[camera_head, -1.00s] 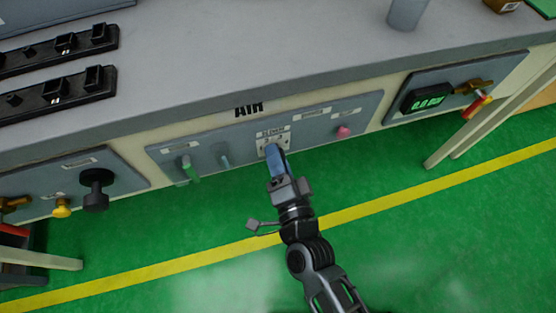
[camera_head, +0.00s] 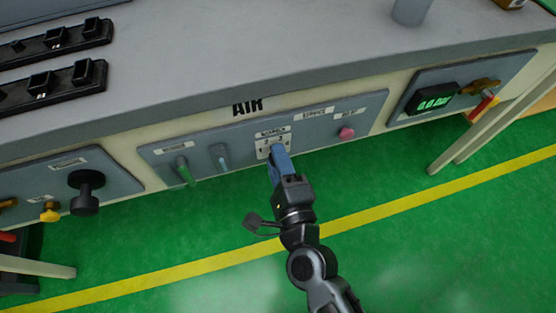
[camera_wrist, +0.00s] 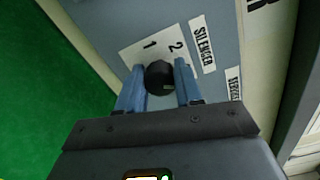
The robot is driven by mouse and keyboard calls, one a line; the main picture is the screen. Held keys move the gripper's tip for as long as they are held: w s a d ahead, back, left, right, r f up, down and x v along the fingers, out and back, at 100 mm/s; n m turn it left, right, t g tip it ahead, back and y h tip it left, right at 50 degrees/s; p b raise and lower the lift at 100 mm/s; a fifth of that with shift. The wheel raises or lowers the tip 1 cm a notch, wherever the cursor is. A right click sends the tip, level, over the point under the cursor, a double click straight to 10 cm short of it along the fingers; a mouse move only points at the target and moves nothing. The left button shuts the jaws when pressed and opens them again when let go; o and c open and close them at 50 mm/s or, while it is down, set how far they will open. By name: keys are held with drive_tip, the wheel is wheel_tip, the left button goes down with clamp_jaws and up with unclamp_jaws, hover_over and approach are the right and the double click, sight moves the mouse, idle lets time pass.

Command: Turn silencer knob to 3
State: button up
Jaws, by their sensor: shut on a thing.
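The silencer knob (camera_wrist: 158,75) is a small dark round knob in the wrist view. It sits on a white dial plate (camera_wrist: 133,53) where the numbers 1 and 2 show. The plate is on the grey-blue AIR panel, beside the SILENCER label (camera_wrist: 203,44). My gripper (camera_head: 277,150) has blue fingers and is shut on the knob, one finger on each side. In the head view the fingers hide the knob; part of the dial plate (camera_head: 263,151) shows. I cannot tell for sure which number the knob points to.
A black knob (camera_head: 86,190) is farther left. The grey worktop (camera_head: 230,55) overhangs the panel. Green floor lies open below.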

drive_tip(key=shift+s+a+f, duration=0.1)
drive_tip(key=shift+s+a, duration=0.05)
drive_tip(key=o, duration=0.8)
drive_tip(key=shift+c, duration=0.2)
drive_tip(key=shift+o, duration=1.3)
drive_tip(key=b+v, duration=0.1)
drive_tip(key=v, duration=0.6)
drive_tip(key=shift+s, duration=0.35)
